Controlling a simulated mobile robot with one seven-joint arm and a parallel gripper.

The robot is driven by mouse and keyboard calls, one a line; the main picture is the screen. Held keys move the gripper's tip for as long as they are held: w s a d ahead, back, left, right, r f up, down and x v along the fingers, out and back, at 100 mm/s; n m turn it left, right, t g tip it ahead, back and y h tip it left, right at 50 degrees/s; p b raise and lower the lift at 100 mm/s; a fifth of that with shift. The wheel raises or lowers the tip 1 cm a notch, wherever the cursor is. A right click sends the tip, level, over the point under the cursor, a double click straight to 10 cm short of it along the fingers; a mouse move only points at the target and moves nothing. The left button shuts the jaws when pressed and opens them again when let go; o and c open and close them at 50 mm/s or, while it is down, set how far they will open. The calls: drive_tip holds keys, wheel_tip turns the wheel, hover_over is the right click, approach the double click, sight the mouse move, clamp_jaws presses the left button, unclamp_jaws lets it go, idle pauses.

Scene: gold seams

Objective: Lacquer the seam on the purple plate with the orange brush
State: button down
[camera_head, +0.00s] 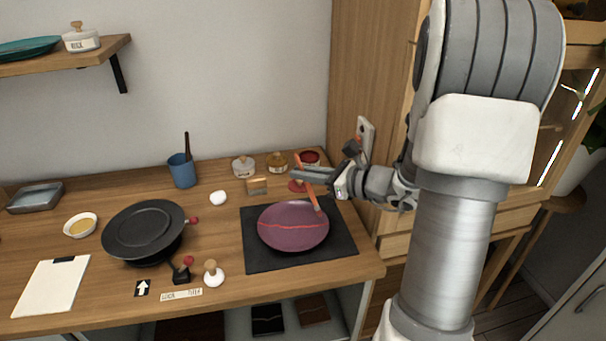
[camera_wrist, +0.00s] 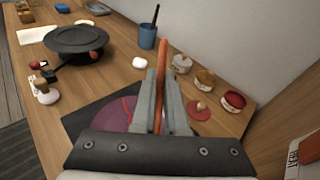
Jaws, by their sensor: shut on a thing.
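The purple plate (camera_head: 280,238) lies on a dark mat (camera_head: 340,243) at the right of the wooden table. A red seam line (camera_head: 295,226) runs across most of its face. My gripper (camera_head: 312,178) is shut on the orange brush (camera_head: 308,184), which slants with its lower end over the plate's upper right rim. I cannot tell whether the brush tip touches the plate. In the wrist view the brush (camera_wrist: 168,85) stands between the two fingers, and the gripper hides much of the plate (camera_wrist: 115,117).
A red jar (camera_head: 309,158), an amber jar (camera_head: 277,162) and a white jar (camera_head: 243,166) stand at the back, with a red lid (camera_head: 297,186) in front. A blue cup (camera_head: 182,171) and a black pan (camera_head: 143,228) are left.

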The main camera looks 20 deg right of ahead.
drive_tip(key=shift+r+p, duration=1.8)
drive_tip(key=shift+r, duration=0.6)
drive_tip(key=shift+w, duration=0.1)
